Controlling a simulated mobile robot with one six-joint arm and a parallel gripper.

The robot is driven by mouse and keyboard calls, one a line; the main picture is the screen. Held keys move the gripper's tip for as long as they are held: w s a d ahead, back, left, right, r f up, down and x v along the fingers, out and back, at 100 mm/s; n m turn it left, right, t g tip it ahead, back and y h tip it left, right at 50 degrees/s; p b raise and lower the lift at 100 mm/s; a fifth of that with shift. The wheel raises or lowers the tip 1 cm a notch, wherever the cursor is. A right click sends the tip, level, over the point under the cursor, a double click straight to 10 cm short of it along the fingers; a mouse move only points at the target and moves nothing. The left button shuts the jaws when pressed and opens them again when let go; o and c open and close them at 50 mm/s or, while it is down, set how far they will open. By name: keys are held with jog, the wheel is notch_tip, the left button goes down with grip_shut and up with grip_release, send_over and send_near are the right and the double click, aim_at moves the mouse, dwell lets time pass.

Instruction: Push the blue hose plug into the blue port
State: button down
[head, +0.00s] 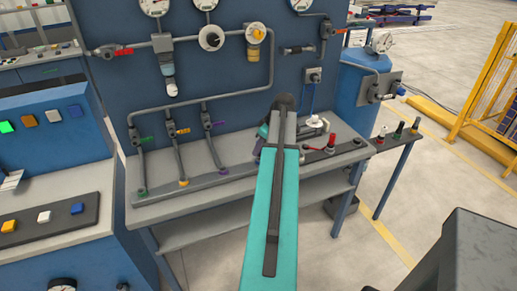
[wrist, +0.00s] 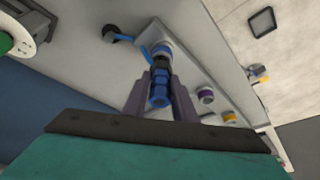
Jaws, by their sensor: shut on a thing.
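The blue hose plug (wrist: 159,98) is between the two grey-purple fingers of my gripper (wrist: 160,82) in the wrist view. The gripper is shut on it. The plug has blue ribbed bands and a black section toward its far end. The blue port (wrist: 162,47), a pale fitting with a blue ring, lies straight beyond the plug, roughly in line with it. The plug's far end is at or very near the port; I cannot tell whether it is inside. In the head view, my arm hides the plug and the blue port.
A purple-ringed port (wrist: 206,95) and a yellow-ringed port (wrist: 229,118) stand right of the plug in the wrist view. A thin blue line (wrist: 130,40) runs close to the port. In the head view, a red-handled valve (head: 331,142) stands right of my arm on the workbench (head: 160,208).

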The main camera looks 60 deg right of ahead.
jog(key=shift+f+b, duration=0.4)
jog(key=shift+f, duration=0.4)
dwell(0.4)
jog(key=c, duration=1.4)
grip_release()
jog(key=shift+r, duration=0.1)
jog(key=shift+b+v, duration=1.3)
jog(key=shift+v, duration=5.55)
jog(key=shift+s, duration=0.2)
